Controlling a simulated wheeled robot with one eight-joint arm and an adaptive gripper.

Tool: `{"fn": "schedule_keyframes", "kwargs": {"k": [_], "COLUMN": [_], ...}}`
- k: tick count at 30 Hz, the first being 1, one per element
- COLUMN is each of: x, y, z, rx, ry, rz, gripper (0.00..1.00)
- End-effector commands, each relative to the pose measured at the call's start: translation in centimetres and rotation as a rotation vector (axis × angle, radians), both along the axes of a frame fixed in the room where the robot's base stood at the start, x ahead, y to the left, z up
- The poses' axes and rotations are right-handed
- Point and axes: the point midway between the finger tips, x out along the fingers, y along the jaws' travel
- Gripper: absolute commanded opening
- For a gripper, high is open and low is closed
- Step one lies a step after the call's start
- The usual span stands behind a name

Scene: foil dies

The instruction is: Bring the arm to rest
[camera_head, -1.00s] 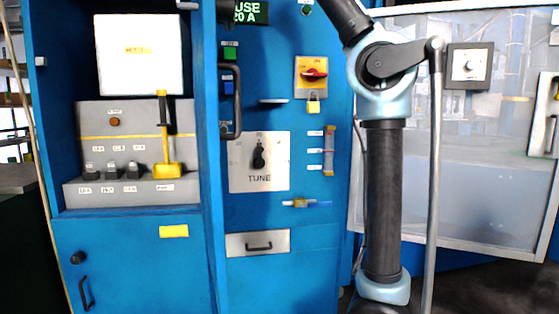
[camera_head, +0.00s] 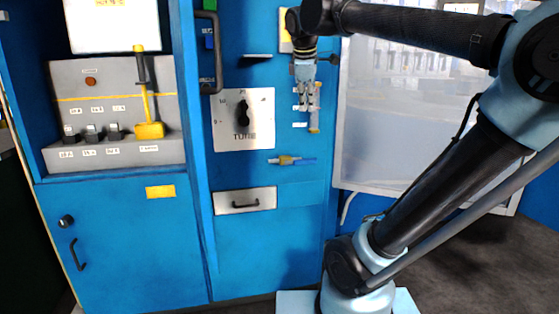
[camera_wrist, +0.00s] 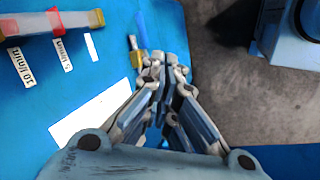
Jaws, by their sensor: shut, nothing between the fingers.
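My gripper (camera_head: 308,103) hangs pointing down at the end of my arm in the head view, in front of the right part of the blue cabinet (camera_head: 255,240). It partly covers the flow tube (camera_head: 315,122) on the cabinet front. In the wrist view my gripper (camera_wrist: 167,62) has its fingertips together, with nothing between them. The blue panel and a brass fitting (camera_wrist: 136,55) lie beyond the fingertips there. My arm reaches across the right side of the head view, with its elbow at the right edge.
A clear panel (camera_head: 400,120) is behind my arm. Grey floor (camera_head: 470,260) shows at lower right.

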Motion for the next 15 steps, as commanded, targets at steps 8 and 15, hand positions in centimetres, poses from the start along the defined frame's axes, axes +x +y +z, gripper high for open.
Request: {"fn": "schedule_keyframes", "kwargs": {"k": [8,15], "x": [-6.3,-12.7], "y": [-6.5,-9.6], "z": [-15.2,-27.5], "rx": [0.205,0.358], "ry": [0.047,0.078], "rz": [-0.532,-0.957], "gripper": [0.00,0.00]}}
